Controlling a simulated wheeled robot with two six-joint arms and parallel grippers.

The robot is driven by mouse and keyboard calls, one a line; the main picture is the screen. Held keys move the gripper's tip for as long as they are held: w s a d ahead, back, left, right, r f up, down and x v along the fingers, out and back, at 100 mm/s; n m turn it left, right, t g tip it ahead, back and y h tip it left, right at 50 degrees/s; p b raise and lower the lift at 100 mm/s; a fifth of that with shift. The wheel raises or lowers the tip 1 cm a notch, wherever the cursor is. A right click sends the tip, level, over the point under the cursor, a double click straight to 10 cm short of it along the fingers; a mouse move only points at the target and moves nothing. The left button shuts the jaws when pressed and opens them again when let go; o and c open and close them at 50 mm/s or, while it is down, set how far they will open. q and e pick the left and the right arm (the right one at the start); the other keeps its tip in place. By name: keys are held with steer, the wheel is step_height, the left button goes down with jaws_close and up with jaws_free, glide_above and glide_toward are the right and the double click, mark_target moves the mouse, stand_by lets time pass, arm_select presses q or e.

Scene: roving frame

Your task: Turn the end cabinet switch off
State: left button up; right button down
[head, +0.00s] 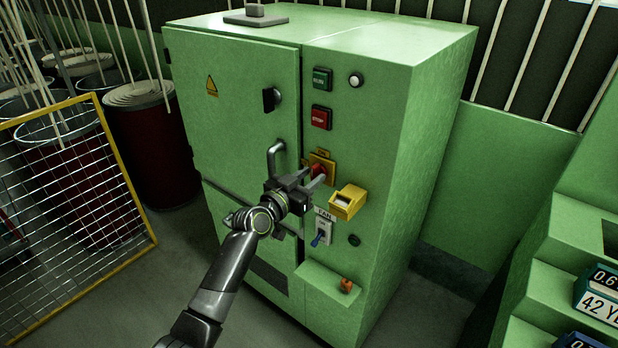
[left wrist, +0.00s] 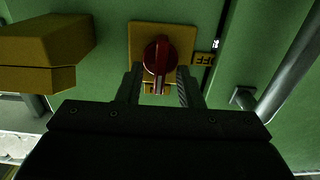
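The cabinet switch is a red rotary knob (head: 318,169) on a yellow plate (head: 328,164) on the front of the green cabinet (head: 437,120). In the left wrist view the red knob (left wrist: 157,55) has its handle upright in the picture, in line with a partly hidden yellow label below it. A label reading OFF (left wrist: 204,59) is to the right of the plate. My left gripper (head: 311,181) is in front of the switch. Its fingers (left wrist: 160,88) are apart, one on each side of the handle, with gaps showing. My right gripper is not in view.
A yellow box (head: 347,202) sticks out right beside my left gripper. A metal door handle (head: 275,160) is to the left. A FAN switch (head: 323,233) sits below, and green and red push buttons (head: 321,117) above. A yellow-framed mesh panel (head: 75,200) stands left.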

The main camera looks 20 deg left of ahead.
arm_select(q)
steer(key=shift+c, duration=0.4)
jaws_close()
steer(key=shift+n, duration=0.3)
steer(key=n, duration=0.3)
steer(key=shift+a+n+p, duration=0.1)
steer(key=shift+n+p, duration=0.25)
steer(key=shift+n, duration=0.05)
steer(key=n+p, duration=0.1)
steer(key=n, duration=0.3)
steer(key=shift+w+a+n, duration=0.1)
steer(key=shift+n, duration=0.2)
steer(key=shift+a+f+n+p, duration=0.15)
steer(key=shift+n+p, duration=0.5)
steer(key=shift+n, duration=1.6)
steer(key=shift+d+f+n+p, duration=0.15)
steer(key=shift+n+p, duration=0.5)
steer(key=shift+n, duration=1.6)
steer(key=shift+a, duration=0.1)
